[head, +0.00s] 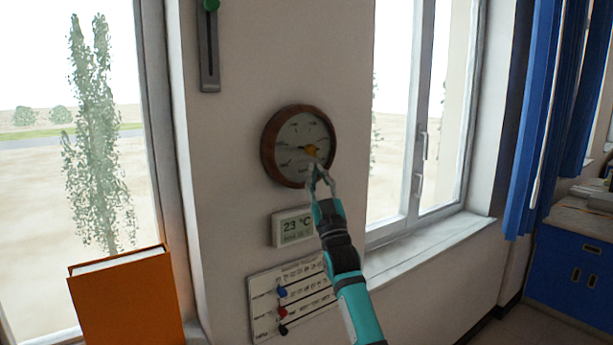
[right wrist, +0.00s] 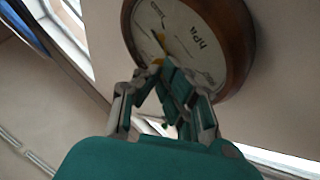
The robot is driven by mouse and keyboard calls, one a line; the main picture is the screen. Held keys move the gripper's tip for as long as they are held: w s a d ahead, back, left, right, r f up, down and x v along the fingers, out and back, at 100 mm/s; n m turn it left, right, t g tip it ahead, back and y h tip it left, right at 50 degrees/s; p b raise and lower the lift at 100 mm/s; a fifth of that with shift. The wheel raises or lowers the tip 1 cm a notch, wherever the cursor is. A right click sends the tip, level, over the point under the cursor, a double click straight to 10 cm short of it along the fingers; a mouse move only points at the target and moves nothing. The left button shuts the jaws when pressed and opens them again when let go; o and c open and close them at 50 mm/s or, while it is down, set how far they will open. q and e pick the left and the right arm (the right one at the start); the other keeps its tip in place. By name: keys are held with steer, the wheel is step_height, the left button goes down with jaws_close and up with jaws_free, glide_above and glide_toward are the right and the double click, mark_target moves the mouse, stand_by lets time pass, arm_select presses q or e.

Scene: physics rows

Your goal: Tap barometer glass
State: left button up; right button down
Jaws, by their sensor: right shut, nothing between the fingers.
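The barometer (head: 287,146) is round, with a brown wooden rim and a pale dial, and hangs on the wall between two windows. A yellow part shows near the middle of its dial. My right gripper (head: 318,169) is shut and empty, with its fingertips in front of the lower right part of the dial. In the right wrist view the gripper (right wrist: 160,68) points at the barometer (right wrist: 205,30), whose dial reads "hPa". I cannot tell whether the fingertips touch the glass. My left gripper is not in view.
A small thermometer display (head: 293,227) reading 23 °C and a board with coloured sliders (head: 262,308) are below the barometer. A green-knobbed slider (head: 209,50) is above left. An orange book (head: 128,300) stands at lower left. Blue curtains (head: 550,110) hang at right.

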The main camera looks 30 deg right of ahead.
steer(key=shift+w, duration=0.6)
stand_by(1.1)
steer(key=shift+w+a+b, duration=0.1)
steer(key=shift+w+b, duration=0.3)
steer(key=shift+w, duration=0.05)
steer(key=shift+w, duration=0.3)
stand_by(0.6)
steer(key=shift+s, duration=0.8)
